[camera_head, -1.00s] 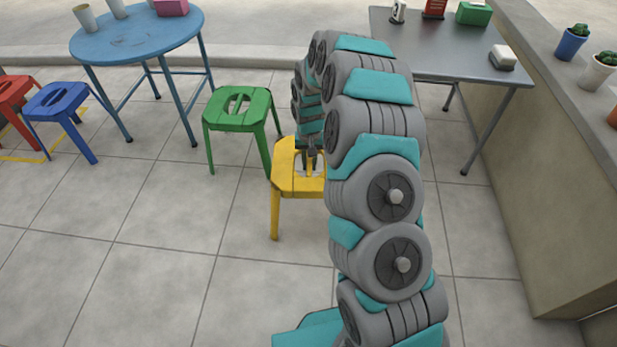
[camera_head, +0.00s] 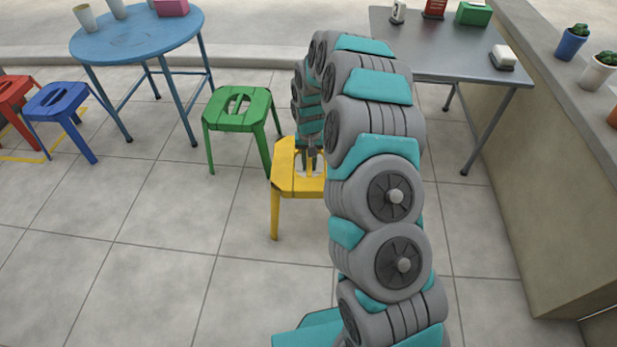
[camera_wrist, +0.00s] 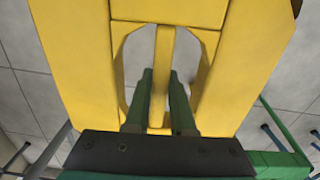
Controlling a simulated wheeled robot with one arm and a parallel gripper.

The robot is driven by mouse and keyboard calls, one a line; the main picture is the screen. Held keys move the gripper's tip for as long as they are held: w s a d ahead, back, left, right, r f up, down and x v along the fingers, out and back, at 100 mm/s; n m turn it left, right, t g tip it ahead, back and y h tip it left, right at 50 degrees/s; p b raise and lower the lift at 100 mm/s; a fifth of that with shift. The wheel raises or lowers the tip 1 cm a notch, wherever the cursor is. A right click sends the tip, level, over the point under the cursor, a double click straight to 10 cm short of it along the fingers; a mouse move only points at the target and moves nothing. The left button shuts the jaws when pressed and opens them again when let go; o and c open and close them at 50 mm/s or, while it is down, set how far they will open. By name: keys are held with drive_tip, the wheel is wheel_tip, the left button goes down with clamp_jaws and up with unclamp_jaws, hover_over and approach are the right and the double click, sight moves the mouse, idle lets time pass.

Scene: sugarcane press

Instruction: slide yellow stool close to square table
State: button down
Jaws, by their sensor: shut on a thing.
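The yellow stool (camera_head: 287,180) stands upright on the tiles in the middle of the head view, partly hidden behind my arm. Its seat (camera_wrist: 85,60) fills the wrist view, with a slotted opening split by a central bar. My gripper (camera_head: 310,160) is at the seat's opening. In the wrist view its two green fingers (camera_wrist: 160,85) reach into the slots, one on each side of the central bar, and are shut on it. The square grey table (camera_head: 450,60) stands behind and to the right of the stool, with clear floor between them.
A green stool (camera_head: 238,110) stands close behind and left of the yellow one. A round blue table (camera_head: 135,42), a blue stool (camera_head: 60,100) and a red stool (camera_head: 15,93) are further left. A low wall (camera_head: 545,190) with potted plants bounds the right side. The front left floor is free.

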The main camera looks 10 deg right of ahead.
drive_tip(key=s+d, duration=0.3)
drive_tip(key=d, duration=0.8)
drive_tip(key=shift+s+d, duration=0.25)
idle(0.8)
drive_tip(key=s+d, duration=0.3)
drive_tip(key=d, duration=0.8)
drive_tip(key=shift+s+d, duration=0.25)
idle(0.8)
drive_tip(key=s+d, duration=0.3)
drive_tip(key=d, duration=0.8)
drive_tip(key=shift+s+d+p, duration=0.25)
drive_tip(key=shift+p, duration=0.15)
idle(0.5)
drive_tip(key=shift+d, duration=0.1)
